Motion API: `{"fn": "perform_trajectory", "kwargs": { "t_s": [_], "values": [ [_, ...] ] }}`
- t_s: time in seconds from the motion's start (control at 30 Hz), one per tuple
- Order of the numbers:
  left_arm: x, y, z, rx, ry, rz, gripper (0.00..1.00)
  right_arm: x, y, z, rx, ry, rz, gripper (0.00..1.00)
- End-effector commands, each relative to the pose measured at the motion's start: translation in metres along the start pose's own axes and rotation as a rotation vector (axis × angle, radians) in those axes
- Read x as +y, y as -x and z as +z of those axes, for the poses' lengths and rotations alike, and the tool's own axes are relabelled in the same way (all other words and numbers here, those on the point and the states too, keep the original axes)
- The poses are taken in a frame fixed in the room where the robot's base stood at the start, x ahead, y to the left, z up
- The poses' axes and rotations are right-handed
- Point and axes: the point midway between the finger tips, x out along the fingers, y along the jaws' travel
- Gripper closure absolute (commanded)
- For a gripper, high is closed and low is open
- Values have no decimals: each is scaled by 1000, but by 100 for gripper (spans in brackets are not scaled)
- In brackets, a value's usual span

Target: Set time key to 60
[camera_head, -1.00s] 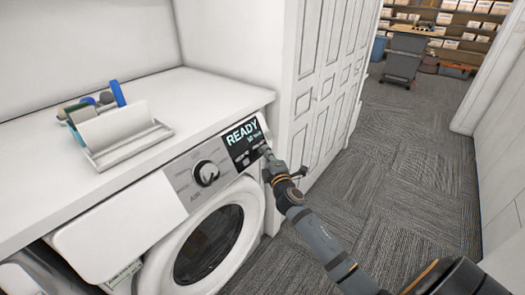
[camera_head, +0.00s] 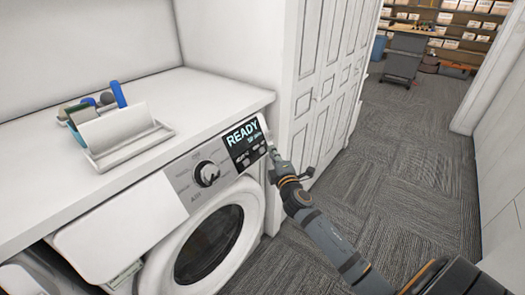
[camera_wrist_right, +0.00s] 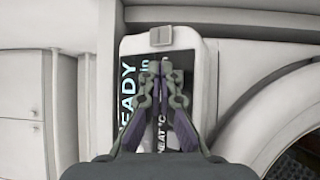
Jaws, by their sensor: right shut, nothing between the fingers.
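The white washing machine (camera_head: 150,215) has a round control knob (camera_head: 207,174) and a dark display panel (camera_head: 245,142) at the right of its front. The display reads READY, with a smaller line under it that is too small to read surely. The time key itself cannot be made out. My right gripper (camera_head: 272,152) is at the right edge of the display, shut and empty. In the right wrist view the shut fingertips (camera_wrist_right: 158,68) are in front of the display (camera_wrist_right: 130,85) and hide part of its text. Contact cannot be told. My left gripper is out of view.
A white counter (camera_head: 205,90) lies above the machine, with a white tray (camera_head: 150,145) holding brushes and a box. A white panelled door (camera_head: 325,75) stands close right of the machine. Carpet (camera_head: 400,170) is clear to the right.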

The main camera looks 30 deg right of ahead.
Motion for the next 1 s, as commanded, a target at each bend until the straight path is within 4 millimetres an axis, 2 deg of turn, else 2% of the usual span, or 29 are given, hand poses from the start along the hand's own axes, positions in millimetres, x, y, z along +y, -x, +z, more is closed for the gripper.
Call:
{"fn": "perform_trajectory", "kwargs": {
  "t_s": [0.4, 1.0],
  "values": [
    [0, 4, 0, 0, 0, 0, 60, 19, 27, 19, 2, 2, -1, 100],
    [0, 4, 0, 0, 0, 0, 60, 20, 28, 20, 1, -1, -1, 100]
  ]
}}
